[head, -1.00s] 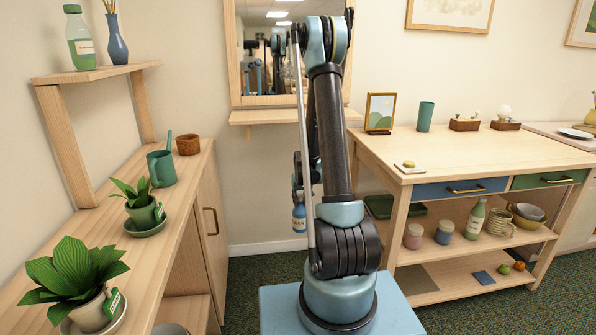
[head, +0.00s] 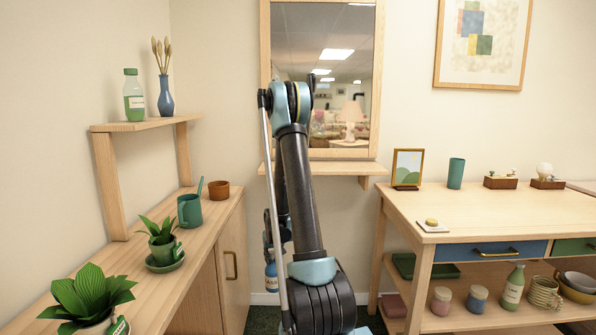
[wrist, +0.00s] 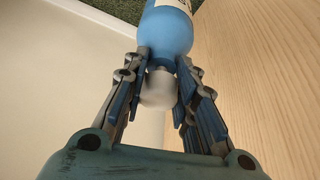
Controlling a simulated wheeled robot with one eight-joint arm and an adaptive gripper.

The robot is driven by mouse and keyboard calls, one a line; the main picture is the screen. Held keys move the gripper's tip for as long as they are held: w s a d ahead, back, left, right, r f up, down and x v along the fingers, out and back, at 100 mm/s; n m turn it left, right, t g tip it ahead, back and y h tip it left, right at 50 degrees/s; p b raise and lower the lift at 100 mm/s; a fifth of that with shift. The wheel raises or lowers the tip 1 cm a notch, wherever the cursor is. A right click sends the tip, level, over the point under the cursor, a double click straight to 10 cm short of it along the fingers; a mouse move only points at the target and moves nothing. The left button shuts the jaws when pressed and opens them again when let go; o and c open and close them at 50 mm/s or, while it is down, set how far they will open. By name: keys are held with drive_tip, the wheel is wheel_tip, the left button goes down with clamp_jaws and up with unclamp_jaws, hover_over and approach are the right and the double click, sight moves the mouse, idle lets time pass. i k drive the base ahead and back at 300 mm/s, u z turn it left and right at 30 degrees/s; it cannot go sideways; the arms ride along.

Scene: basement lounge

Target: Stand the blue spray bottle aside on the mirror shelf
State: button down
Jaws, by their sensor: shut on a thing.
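The blue spray bottle (head: 271,277) hangs low behind my arm in the head view, mostly below the mirror shelf's height. In the wrist view the bottle (wrist: 168,28) shows a blue body, part of a white label and a pale cap. My gripper (wrist: 161,64) is shut on the bottle around its neck, just above the blue shoulder. In the head view the gripper is largely hidden by my arm. The mirror shelf (head: 345,168) is a narrow light-wood ledge under the wall mirror. Its visible top looks bare; my arm covers part of it.
A long wooden cabinet (head: 125,272) with plants, a green mug (head: 190,210) and a brown pot (head: 218,190) stands left. A wooden workbench (head: 490,215) stands right, with a picture frame (head: 407,168) and green cup (head: 456,173). A raised shelf (head: 140,126) holds a green bottle and blue vase.

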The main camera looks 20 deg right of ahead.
sight(363, 168)
drive_tip(key=u, duration=0.25)
drive_tip(key=k, duration=1.8)
drive_tip(key=z, duration=0.75)
drive_tip(key=i, duration=1.3)
